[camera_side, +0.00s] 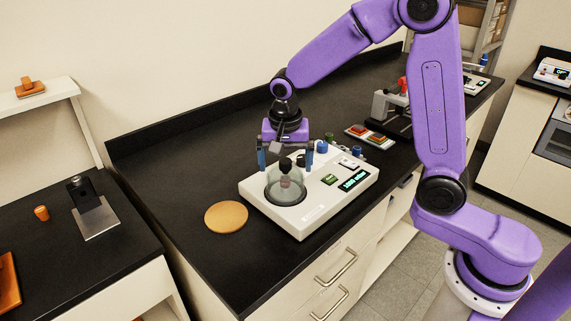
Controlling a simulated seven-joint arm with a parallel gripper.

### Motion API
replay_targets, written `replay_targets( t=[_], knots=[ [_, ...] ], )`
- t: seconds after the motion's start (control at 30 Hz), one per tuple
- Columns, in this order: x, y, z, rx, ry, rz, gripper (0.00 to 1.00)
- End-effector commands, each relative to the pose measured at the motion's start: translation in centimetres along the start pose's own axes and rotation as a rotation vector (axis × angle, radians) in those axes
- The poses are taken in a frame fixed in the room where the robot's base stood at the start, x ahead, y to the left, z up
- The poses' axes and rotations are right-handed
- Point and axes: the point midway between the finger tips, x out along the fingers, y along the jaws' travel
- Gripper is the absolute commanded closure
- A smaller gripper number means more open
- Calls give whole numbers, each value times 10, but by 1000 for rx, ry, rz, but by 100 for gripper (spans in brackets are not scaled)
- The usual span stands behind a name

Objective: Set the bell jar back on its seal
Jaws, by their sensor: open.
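The bell jar (286,187) is a clear glass dome with a dark knob (285,166) on top. It stands upright on the left part of the white stylus profiler (318,209), over a dark ring. The seal under it is mostly hidden, and I cannot tell whether the jar's rim sits flush on it. My gripper (286,160) points down above the jar. Its two blue fingers are open, one on each side of the knob, and appear apart from it.
A round tan disc (226,217) lies on the black bench left of the profiler. Blue and green capped items (324,146) stand behind the profiler. A small tray with red buttons (369,136) is farther back. The bench's left side is clear.

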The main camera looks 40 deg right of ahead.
Motion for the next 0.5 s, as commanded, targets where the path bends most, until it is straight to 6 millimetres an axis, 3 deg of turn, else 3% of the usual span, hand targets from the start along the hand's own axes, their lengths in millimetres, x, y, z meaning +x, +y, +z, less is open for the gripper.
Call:
replay_targets(
  t=[0.5],
  knots=[
    [-45,0,0,0,1,-3,0]
  ],
)
